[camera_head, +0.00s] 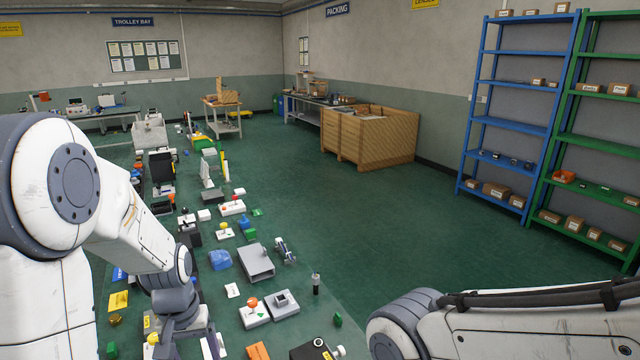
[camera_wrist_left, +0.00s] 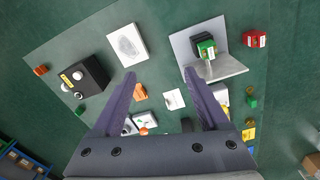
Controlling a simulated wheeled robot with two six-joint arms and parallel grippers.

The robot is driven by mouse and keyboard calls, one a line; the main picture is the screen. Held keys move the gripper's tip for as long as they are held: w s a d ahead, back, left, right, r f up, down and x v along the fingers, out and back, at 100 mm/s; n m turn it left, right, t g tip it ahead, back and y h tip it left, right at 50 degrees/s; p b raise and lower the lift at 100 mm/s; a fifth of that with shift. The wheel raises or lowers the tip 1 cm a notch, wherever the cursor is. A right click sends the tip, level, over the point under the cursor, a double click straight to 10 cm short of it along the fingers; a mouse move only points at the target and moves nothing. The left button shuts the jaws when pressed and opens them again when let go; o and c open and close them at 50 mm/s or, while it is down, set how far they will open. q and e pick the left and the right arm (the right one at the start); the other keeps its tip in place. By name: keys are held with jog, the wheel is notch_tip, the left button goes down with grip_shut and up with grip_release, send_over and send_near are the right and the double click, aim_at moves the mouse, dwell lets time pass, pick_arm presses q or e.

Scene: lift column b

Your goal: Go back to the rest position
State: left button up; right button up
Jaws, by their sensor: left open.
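My left arm (camera_head: 135,235) comes in from the left in the head view and bends down toward the cluttered surface. In the left wrist view my left gripper (camera_wrist_left: 161,78) is open, with its two dark fingers spread wide and nothing held between them. Small items, including an orange block (camera_wrist_left: 140,92) and a white card (camera_wrist_left: 174,99), show in the gap beyond the fingers. My right arm (camera_head: 520,330) lies along the bottom right of the head view. Its gripper is out of the picture.
A black box (camera_wrist_left: 86,76), a white plate (camera_wrist_left: 127,45) and a grey bracket with a green block (camera_wrist_left: 206,49) lie around the left gripper. A blue shelf (camera_head: 507,128), a green shelf (camera_head: 587,138) and a wooden crate (camera_head: 388,140) stand farther off. The floor (camera_head: 400,235) at centre right is clear.

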pick_arm(q)
jog(key=s+d+r+m, duration=0.3)
jog(key=d, duration=0.4)
jog(key=s+d+r+m, duration=0.3)
jog(key=s+d, duration=0.1)
jog(key=d, duration=0.4)
jog(key=s+d+r+m, duration=0.2)
jog(key=s+d+m, duration=0.2)
jog(key=s, duration=0.6)
jog(key=shift+s+d+h, duration=0.15)
jog(key=shift+d+h, duration=0.25)
jog(key=shift+d, duration=0.35)
